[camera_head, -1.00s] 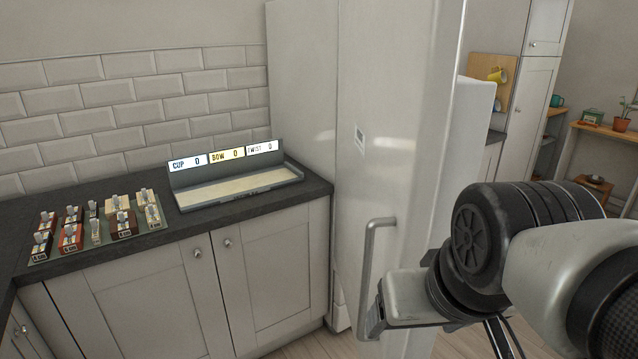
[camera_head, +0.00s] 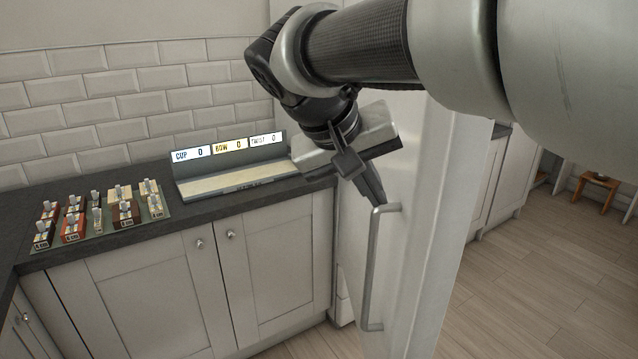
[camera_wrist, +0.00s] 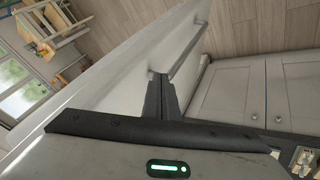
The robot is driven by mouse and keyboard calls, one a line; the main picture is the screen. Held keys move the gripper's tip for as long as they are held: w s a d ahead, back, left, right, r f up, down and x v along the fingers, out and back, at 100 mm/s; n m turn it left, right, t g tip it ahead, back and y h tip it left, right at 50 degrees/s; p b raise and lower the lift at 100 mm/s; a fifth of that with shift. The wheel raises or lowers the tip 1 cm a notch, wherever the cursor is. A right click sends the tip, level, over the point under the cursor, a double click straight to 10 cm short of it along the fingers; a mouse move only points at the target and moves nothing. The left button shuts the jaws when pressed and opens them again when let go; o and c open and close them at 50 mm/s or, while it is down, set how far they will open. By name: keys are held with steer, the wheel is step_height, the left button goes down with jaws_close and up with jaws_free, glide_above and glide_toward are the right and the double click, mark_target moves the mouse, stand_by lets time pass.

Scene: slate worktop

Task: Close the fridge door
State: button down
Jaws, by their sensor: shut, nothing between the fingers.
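The fridge door (camera_head: 410,250) stands open, its outer face with the long bar handle (camera_head: 374,275) turned toward the counter side. The handle also shows in the wrist view (camera_wrist: 188,52), on the pale door panel (camera_wrist: 120,65). My gripper (camera_head: 376,196) is shut and empty. Its fingers point down at the upper end of the handle, on the outer-face side; I cannot tell whether they touch it. In the wrist view the closed fingertips (camera_wrist: 160,78) lie beside the handle's near end. My arm hides the upper door and much of the fridge body.
A dark worktop (camera_head: 85,235) with a display tray (camera_head: 235,187) and several small blocks (camera_head: 125,213) is at left, above grey cabinets (camera_head: 270,265). Open wooden floor (camera_head: 530,270) lies to the right, with a small stool (camera_head: 598,186) far off.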

steer(key=b, duration=0.1)
glide_toward(398, 228)
steer(key=x, duration=0.4)
steer(key=shift+w+f, duration=0.15)
steer(key=shift+f, duration=0.25)
steer(key=shift+d, duration=0.1)
